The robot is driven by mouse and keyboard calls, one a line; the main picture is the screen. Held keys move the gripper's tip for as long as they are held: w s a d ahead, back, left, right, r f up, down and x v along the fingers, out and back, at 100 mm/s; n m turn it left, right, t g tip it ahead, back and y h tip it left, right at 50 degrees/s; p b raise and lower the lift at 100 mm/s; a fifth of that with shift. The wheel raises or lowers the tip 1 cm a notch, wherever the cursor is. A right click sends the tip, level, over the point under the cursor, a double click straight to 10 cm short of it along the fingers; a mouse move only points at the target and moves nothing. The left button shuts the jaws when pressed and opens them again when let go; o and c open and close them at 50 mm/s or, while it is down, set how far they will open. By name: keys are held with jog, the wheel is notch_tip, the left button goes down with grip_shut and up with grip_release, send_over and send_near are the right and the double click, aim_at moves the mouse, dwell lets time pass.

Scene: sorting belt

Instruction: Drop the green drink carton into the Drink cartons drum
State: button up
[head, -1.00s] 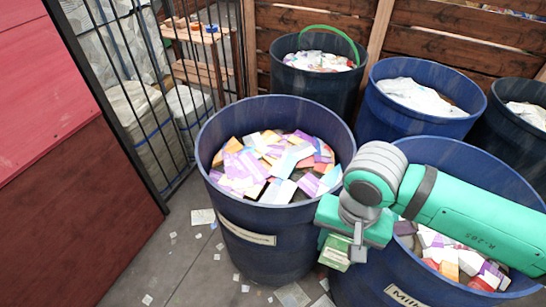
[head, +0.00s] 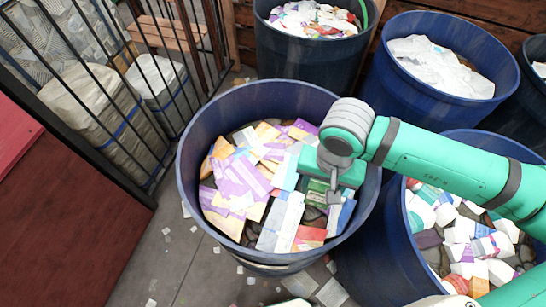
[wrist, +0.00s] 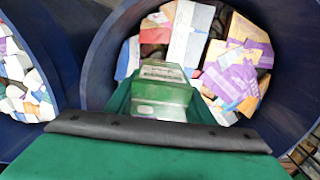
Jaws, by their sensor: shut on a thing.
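The green drink carton (head: 318,191) is held in my gripper (head: 326,196). In the wrist view the carton (wrist: 162,92) sits between the fingers of my gripper (wrist: 160,100), its pale green end showing. My gripper is shut on it, over the open mouth of the blue drum (head: 196,135) full of flattened and boxy cartons. In the wrist view this drum's wall (wrist: 100,62) curves around the carton. The drum's label is not readable now. How far the carton hangs above the contents is hard to tell.
Another blue drum (head: 385,262) with mixed cartons stands at the right under my arm. Drums with white and mixed waste (head: 300,60) stand behind. A barred cage (head: 150,110) and a red panel (head: 60,200) are at the left. Scraps litter the floor.

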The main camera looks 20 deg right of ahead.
jog(key=w+a+f, duration=0.3)
jog(key=w+f, duration=0.1)
jog(key=w+a+f, duration=0.3)
jog(key=w+f, duration=0.1)
jog(key=f, duration=0.1)
jog(key=w+a+f, duration=0.2)
jog(key=w+f, duration=0.2)
jog(key=shift+a+f, duration=0.15)
jog(key=shift+a, duration=0.25)
jog(key=shift+f, duration=0.15)
jog(key=shift+f, duration=0.15)
jog(key=shift+d+f, duration=0.1)
jog(key=shift+f, duration=0.35)
jog(key=o, duration=1.1)
